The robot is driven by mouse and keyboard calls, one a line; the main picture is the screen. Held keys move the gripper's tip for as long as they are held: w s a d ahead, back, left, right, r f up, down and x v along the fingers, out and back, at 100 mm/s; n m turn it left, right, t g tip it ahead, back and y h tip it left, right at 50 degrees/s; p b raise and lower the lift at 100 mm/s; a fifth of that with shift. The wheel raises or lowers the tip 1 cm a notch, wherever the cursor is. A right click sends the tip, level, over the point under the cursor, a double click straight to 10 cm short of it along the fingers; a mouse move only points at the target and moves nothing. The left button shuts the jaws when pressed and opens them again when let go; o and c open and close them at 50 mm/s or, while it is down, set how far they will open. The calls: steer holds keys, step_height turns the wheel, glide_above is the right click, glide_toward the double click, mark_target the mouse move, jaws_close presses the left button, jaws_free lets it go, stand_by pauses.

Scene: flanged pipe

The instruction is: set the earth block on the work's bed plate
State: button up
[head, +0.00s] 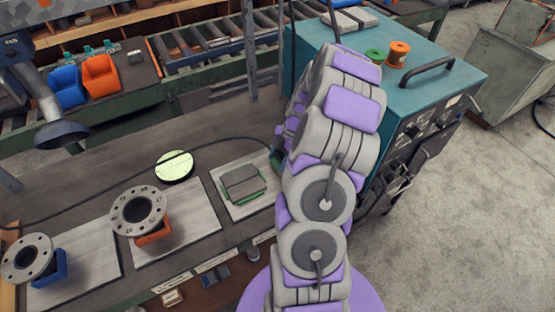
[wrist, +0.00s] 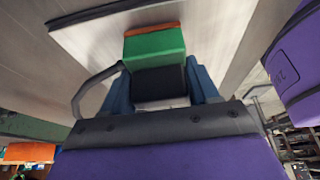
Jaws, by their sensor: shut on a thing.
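My gripper (wrist: 160,88) shows in the wrist view with its two blue fingers on either side of a green and black block, the earth block (wrist: 155,46). The fingers are shut on its dark part, and the green part sticks out past them. An orange strip shows at its far edge. In the head view my arm hides the gripper; a small dark green patch shows at the arm's left side. Pale bed plates lie on the bench: one at left (head: 95,262) with a flanged piece on a blue block, one in the middle (head: 195,222) with a flanged piece on an orange block.
A smaller pale plate (head: 232,207) carries a grey-green block (head: 242,184). A black cable (head: 100,197) runs over the bench towards my arm. A teal machine (head: 430,90) stands at the right. A round yellow-green disc (head: 174,166) lies behind the plates.

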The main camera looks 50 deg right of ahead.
steer(key=shift+d+f, duration=0.15)
steer(key=shift+d, duration=0.05)
steer(key=shift+a, duration=0.75)
steer(key=o, duration=0.9)
steer(key=shift+d+f, duration=0.1)
steer(key=shift+d, duration=0.05)
steer(key=shift+c, duration=0.2)
steer(key=o, duration=0.5)
steer(key=shift+d+f, duration=0.1)
steer(key=shift+d, duration=0.35)
steer(key=shift+c, duration=0.2)
steer(key=shift+a, duration=0.35)
steer(key=shift+r, duration=0.35)
steer(key=a+p+v, duration=0.1)
steer(key=p+v, duration=0.1)
steer(key=v, duration=1)
steer(key=w+a+r+p+v, duration=0.1)
steer(key=p+v, duration=0.1)
steer(key=v, duration=1.1)
steer(key=shift+a+r+p, duration=0.15)
steer(key=shift+a+p, duration=0.1)
steer(key=shift+p, duration=0.05)
